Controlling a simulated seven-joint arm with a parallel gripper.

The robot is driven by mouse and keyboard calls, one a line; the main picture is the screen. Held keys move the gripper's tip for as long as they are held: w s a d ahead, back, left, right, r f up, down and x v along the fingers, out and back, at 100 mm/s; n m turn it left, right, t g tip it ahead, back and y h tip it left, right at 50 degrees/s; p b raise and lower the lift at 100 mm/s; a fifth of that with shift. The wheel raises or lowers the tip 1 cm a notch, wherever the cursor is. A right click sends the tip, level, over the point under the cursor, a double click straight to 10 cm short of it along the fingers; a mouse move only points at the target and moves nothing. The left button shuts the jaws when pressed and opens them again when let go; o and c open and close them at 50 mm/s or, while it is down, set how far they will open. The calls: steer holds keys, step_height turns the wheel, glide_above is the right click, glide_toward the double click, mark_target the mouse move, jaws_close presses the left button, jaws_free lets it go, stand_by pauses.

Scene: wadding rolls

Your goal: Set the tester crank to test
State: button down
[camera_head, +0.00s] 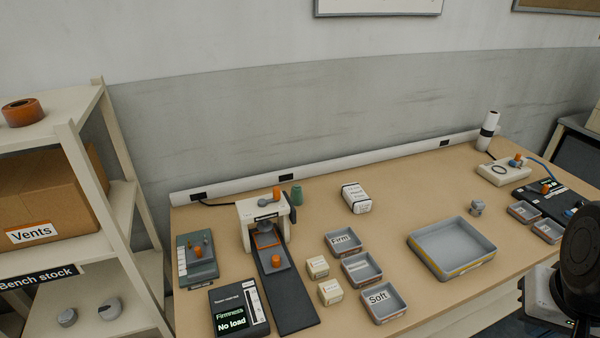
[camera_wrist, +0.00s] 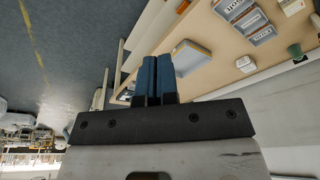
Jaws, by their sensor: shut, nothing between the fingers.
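The tester (camera_head: 247,212) is a white frame on the left part of the bench, over a dark track (camera_head: 287,300). On its top sit a grey round hub (camera_head: 262,202) and an orange knob (camera_head: 277,192), which look like the crank; its marked positions are too small to read. A dark upright lever-like part (camera_head: 296,194) stands at its right side. The firmness display (camera_head: 232,318) in front reads "No load". My gripper (camera_wrist: 154,80) shows in the wrist view with its blue fingers together and empty, away from the tester.
Labelled grey bins (camera_head: 384,302), small cream blocks (camera_head: 330,292) and a large grey tray (camera_head: 451,247) lie right of the tester. A green cup (camera_head: 297,197) stands beside it. A control box (camera_head: 198,262) is at left.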

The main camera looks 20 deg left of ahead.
steer(key=w+a+r+m+g, duration=0.1)
steer(key=w+a+r+m, duration=0.2)
steer(key=w+a, duration=0.3)
steer(key=w+a+r+m+g, duration=0.1)
steer(key=w+a+r+m, duration=0.2)
steer(key=w, duration=0.6)
steer(key=w+a+r+m+g+h, duration=0.1)
steer(key=w+a+m, duration=0.2)
steer(key=w+a, duration=0.45)
steer(key=w+a+r+m, duration=0.15)
steer(key=w+a, duration=0.25)
steer(key=a, duration=0.6)
steer(key=w+a+f+m+h, duration=0.1)
steer(key=a+f+m, duration=0.2)
steer(key=a, duration=1)
steer(key=w+a+f+m+h, duration=0.1)
steer(key=a+f+m, duration=0.3)
steer(key=a, duration=0.9)
steer(key=w+a+f+m+g+h, duration=0.1)
steer(key=w+a+f+m, duration=0.1)
steer(key=a, duration=1.1)
steer(key=shift+w+f+m, duration=0.4)
steer(key=shift+f+m, duration=0.45)
steer(key=shift+f, duration=0.3)
steer(key=shift+d+f, duration=0.1)
